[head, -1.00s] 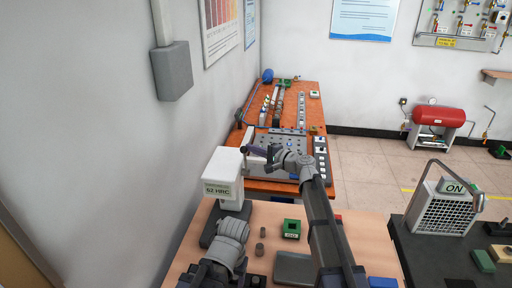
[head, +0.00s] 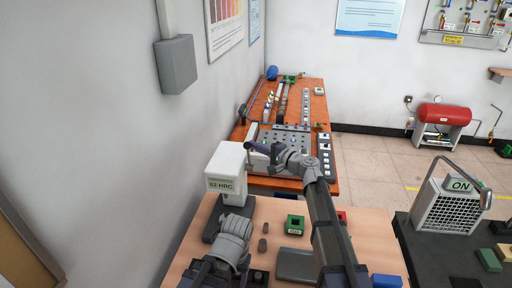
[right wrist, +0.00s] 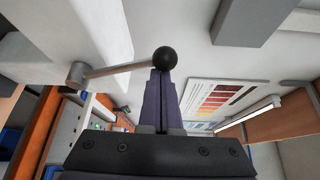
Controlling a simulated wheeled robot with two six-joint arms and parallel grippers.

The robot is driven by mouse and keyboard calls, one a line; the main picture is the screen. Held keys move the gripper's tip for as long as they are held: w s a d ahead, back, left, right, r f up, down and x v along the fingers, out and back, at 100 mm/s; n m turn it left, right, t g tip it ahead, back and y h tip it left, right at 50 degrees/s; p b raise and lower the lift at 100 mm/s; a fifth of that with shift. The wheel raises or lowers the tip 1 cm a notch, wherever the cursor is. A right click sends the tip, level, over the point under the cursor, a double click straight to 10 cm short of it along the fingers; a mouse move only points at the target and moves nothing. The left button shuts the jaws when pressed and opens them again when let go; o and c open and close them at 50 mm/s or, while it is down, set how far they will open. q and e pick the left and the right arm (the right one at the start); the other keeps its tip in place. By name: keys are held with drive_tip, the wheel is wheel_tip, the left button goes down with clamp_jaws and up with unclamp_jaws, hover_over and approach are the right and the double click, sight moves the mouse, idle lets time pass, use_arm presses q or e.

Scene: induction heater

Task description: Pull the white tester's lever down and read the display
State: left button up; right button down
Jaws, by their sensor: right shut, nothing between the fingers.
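The white tester (head: 226,161) stands at the back left of the near table on a dark base. Its display (head: 221,185) reads 62 HRC. In the right wrist view the tester's pale side (right wrist: 80,35) fills the upper left, and the lever (right wrist: 118,69) sticks out from it as a metal rod ending in a black ball (right wrist: 165,58). My right gripper (head: 250,147) is beside the tester's upper right side. Its fingers (right wrist: 163,75) are shut, empty, with their tips at the ball; contact is unclear. My left arm is low in front of the tester; its gripper does not show.
A green block (head: 295,223), small grey cylinders (head: 263,237) and a grey tray (head: 297,264) are on the near table (head: 195,247). An orange bench (head: 285,185) with equipment stands behind. A wall is close on the left.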

use_arm(q)
wheel_tip(320, 180, down, 12)
drive_tip(key=b, duration=1.2)
drive_tip(key=shift+f, duration=0.2)
drive_tip(key=shift+f+b, duration=1.65)
drive_tip(key=shift+b, duration=0.05)
use_arm(e)
drive_tip(key=shift+s+a+f+n+t+y, duration=0.3)
drive_tip(key=shift+s+f+n, duration=0.5)
drive_tip(key=shift+s+f, duration=0.9)
drive_tip(key=shift+s+a+f+n+t+y, duration=0.15)
drive_tip(key=shift+s+a+f+n+y, duration=0.45)
drive_tip(key=shift+s+f, duration=1.1)
drive_tip(key=shift+s+a+f+n+t+y, duration=0.1)
drive_tip(key=shift+s+f+n+t+y, duration=0.15)
drive_tip(key=shift+s+f+n, duration=1.35)
drive_tip(key=shift+w+f+m, duration=0.25)
drive_tip(key=shift+f+m, duration=0.2)
drive_tip(key=shift+m, duration=0.15)
